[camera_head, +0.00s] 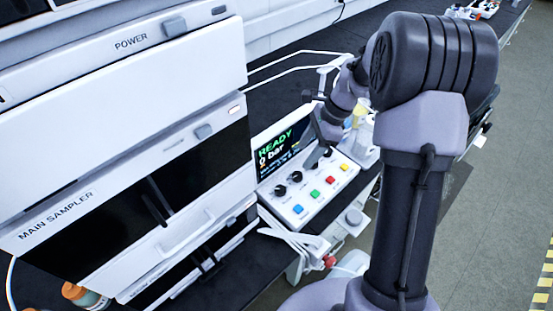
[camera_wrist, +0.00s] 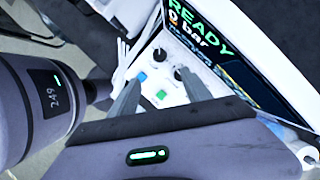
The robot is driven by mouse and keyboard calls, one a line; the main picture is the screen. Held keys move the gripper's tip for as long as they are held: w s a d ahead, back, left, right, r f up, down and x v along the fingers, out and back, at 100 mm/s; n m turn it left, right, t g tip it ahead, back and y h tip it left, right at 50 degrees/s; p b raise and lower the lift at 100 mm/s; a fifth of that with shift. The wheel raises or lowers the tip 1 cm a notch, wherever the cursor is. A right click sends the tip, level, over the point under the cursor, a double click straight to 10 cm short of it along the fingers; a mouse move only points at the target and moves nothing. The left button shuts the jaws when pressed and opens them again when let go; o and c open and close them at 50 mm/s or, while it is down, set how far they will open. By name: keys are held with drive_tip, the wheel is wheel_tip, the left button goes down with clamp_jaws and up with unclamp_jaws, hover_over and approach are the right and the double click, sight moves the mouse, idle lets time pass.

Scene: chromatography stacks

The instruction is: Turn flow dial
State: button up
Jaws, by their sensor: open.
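A white control panel (camera_head: 312,212) carries black dials and coloured buttons in the head view. One black dial (camera_head: 280,190) is at the left of the row, and another dial (camera_head: 295,176) is right beside it. I cannot read which is the flow dial. My gripper (camera_wrist: 162,78) is open and empty, with its two fingers spread over the panel in the wrist view. Between and beyond the fingers show a left dial (camera_wrist: 160,57) and a right dial (camera_wrist: 181,73). In the head view my gripper covers part of the panel's far end. Contact with a dial cannot be told.
A screen (camera_head: 279,150) reading READY, 0 bar, stands behind the dials. Blue (camera_head: 298,209), green (camera_head: 315,194), red (camera_head: 330,180) and yellow (camera_head: 344,168) buttons line the panel's front. White tubing (camera_head: 290,238) lies left of the panel. The main sampler stack (camera_head: 110,215) stands at left.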

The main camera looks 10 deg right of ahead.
sight(280, 189)
drive_tip(key=b+x, duration=0.6)
drive_tip(key=x, duration=1.1)
drive_tip(key=shift+s+f, duration=0.1)
drive_tip(key=shift+f, duration=0.05)
clamp_jaws()
